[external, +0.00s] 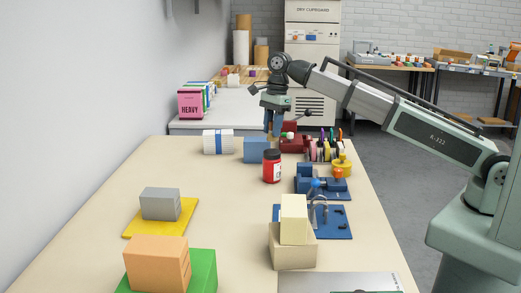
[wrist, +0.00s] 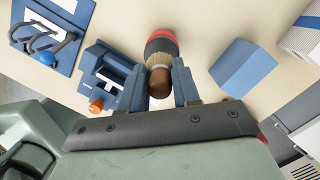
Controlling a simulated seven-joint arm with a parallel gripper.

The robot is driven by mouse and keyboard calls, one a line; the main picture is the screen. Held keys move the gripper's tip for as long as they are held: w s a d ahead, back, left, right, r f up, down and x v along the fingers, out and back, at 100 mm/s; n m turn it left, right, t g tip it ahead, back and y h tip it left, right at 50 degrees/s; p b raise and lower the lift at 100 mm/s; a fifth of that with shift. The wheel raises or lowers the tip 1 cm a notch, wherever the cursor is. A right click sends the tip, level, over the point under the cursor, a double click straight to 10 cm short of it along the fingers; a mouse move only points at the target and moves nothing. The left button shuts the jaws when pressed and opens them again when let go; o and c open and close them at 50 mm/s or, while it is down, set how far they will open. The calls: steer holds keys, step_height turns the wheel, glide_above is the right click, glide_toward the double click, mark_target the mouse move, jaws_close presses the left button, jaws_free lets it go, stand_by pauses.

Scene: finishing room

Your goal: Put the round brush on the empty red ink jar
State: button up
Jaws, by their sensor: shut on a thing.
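My gripper (external: 275,128) points down over the table. In the wrist view its two blue fingers (wrist: 159,86) are shut on the round brush (wrist: 158,81), which has a brown rounded handle and pale bristles facing away from the camera. The red ink jar (external: 272,169), with a dark top and a pale label, stands upright on the table just below my gripper. In the wrist view the jar (wrist: 161,42) shows directly beyond the bristles. I cannot tell whether the bristles touch the jar's top. The fingers mostly hide the brush in the external view.
A blue block (external: 256,149) and a banded white roll (external: 218,142) stand left of the jar. A blue clamp-like fixture (external: 321,182) and yellow item (external: 342,165) are to its right. Stacked cream blocks (external: 293,225) stand nearer the camera. The table (external: 225,192) left of the jar is clear.

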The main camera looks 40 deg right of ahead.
steer(key=shift+f, duration=1.9)
steer(key=shift+f, duration=0.1)
steer(key=o, duration=1)
steer(key=shift+o, duration=0.2)
step_height(320, 180, up, 12)
steer(key=d, duration=0.1)
steer(key=shift+d, duration=0.4)
